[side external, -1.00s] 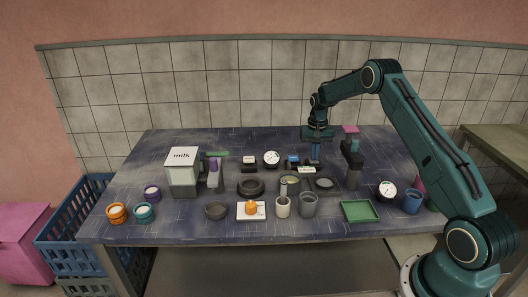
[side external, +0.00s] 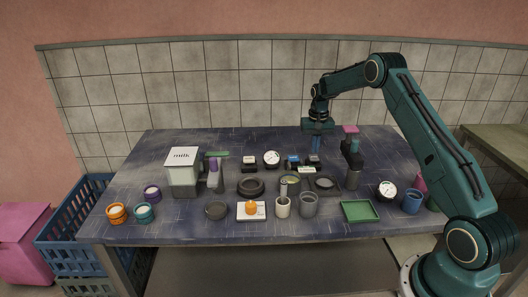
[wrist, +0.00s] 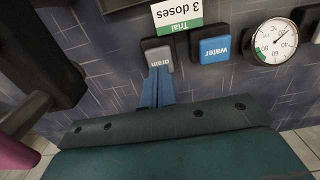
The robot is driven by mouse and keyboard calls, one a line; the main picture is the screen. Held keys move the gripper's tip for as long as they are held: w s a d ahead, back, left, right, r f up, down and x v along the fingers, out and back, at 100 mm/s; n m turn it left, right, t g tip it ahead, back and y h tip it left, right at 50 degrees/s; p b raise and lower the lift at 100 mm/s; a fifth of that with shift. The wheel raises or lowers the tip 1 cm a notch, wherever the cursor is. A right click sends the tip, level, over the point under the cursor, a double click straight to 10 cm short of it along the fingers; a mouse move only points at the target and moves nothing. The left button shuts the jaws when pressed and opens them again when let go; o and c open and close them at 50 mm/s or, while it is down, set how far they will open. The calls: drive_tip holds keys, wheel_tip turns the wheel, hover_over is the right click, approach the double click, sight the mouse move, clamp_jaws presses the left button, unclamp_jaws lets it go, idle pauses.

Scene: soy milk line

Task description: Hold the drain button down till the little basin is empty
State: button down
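The grey drain button (wrist: 158,58) sits in a dark housing, with "drain" lettered on it; in the side view it (side external: 313,159) is at the back middle of the table. My gripper (wrist: 157,72) has its two blue fingers together with nothing between them. The fingertips are over the near edge of the drain button; in the side view my gripper (side external: 315,151) points down and appears just above it. A small round vessel (side external: 290,181) with a yellowish inside stands in front and may be the basin. Its level is too small to read.
A blue water button (wrist: 214,48) is beside the drain button. A "Trial 3 doses" card (wrist: 178,14) and a round gauge (wrist: 275,42) are close by. A dark post with a pink top (side external: 351,130) stands right of my gripper. Cups and a green tray (side external: 360,211) are nearer the front.

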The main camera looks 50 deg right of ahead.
sight(314, 157)
wheel_tip(314, 157, up, 6)
drive_tip(key=shift+f, duration=0.1)
idle(0.7)
drive_tip(key=shift+a, duration=0.1)
drive_tip(key=s+a+r+n+t, duration=0.1)
drive_tip(key=s+a+r, duration=0.2)
drive_tip(key=a+r, duration=0.35)
drive_tip(key=s+a+r+n+t, duration=0.1)
drive_tip(key=s+a+r+n, duration=0.15)
drive_tip(key=a+r, duration=0.4)
drive_tip(key=s+a+r+n, duration=0.1)
drive_tip(key=s+a+r, duration=0.35)
drive_tip(key=r, duration=0.25)
drive_tip(key=s+a+n+t, duration=0.1)
drive_tip(key=s+a, duration=0.3)
drive_tip(key=s, duration=0.3)
drive_tip(key=s+a+n+t, duration=0.1)
drive_tip(key=s+a+n, duration=0.1)
drive_tip(key=s+a, duration=0.3)
drive_tip(key=s+a+f+n+t, duration=0.1)
drive_tip(key=s+a, duration=0.3)
drive_tip(key=s, duration=0.7)
drive_tip(key=shift+a+t, duration=0.3)
